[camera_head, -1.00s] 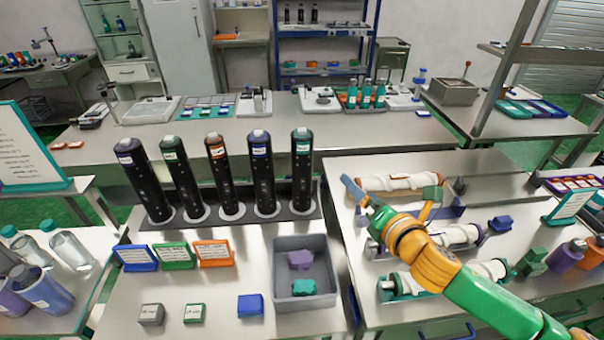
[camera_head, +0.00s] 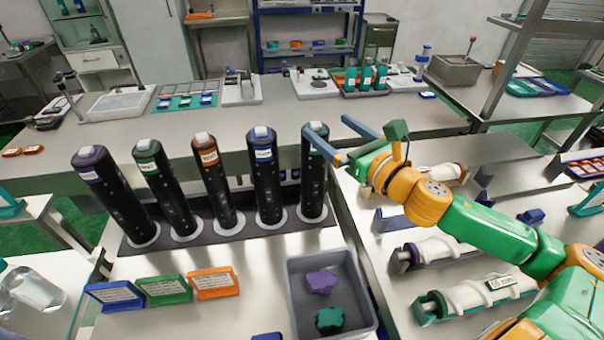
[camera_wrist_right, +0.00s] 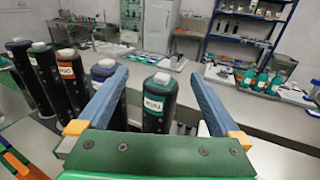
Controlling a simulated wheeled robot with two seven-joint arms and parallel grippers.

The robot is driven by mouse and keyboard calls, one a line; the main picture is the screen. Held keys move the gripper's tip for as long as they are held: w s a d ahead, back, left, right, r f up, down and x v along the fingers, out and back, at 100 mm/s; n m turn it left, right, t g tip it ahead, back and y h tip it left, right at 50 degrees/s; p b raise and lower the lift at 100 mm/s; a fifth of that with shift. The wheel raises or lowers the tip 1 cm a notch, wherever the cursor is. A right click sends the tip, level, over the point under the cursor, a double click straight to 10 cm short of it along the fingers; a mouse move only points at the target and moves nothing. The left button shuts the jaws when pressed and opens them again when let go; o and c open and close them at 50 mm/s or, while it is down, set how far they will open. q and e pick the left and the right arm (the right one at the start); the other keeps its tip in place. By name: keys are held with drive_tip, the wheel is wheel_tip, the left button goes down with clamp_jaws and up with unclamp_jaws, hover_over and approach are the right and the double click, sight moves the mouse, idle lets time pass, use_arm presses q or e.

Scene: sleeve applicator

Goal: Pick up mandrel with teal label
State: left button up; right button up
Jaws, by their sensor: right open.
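Several tall dark mandrels stand upright in a row in a dark rack. The mandrel with the teal label (camera_head: 312,185) is the rightmost in the head view. My left gripper is not in view.
The mandrel with the blue label (camera_head: 264,175) stands close on the left. A grey bin (camera_head: 369,318) with a purple and a green piece sits in front. Small sign cards (camera_head: 165,289) stand before the rack. White rollers (camera_head: 480,289) lie on holders at the right.

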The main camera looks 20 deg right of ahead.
use_arm(q)
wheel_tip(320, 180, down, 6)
drive_tip(key=b, duration=0.5)
use_arm(e)
wheel_tip(320, 180, down, 5)
drive_tip(key=w+p, duration=0.5)
drive_tip(key=w, duration=0.1)
drive_tip(key=shift+w+a+f, duration=0.2)
drive_tip(key=shift+w+f, duration=0.05)
drive_tip(key=shift+w, duration=0.1)
drive_tip(key=shift+s, duration=0.15)
drive_tip(key=c, duration=0.5)
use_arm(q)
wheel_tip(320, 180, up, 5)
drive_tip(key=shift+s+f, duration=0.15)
use_arm(e)
clamp_jaws()
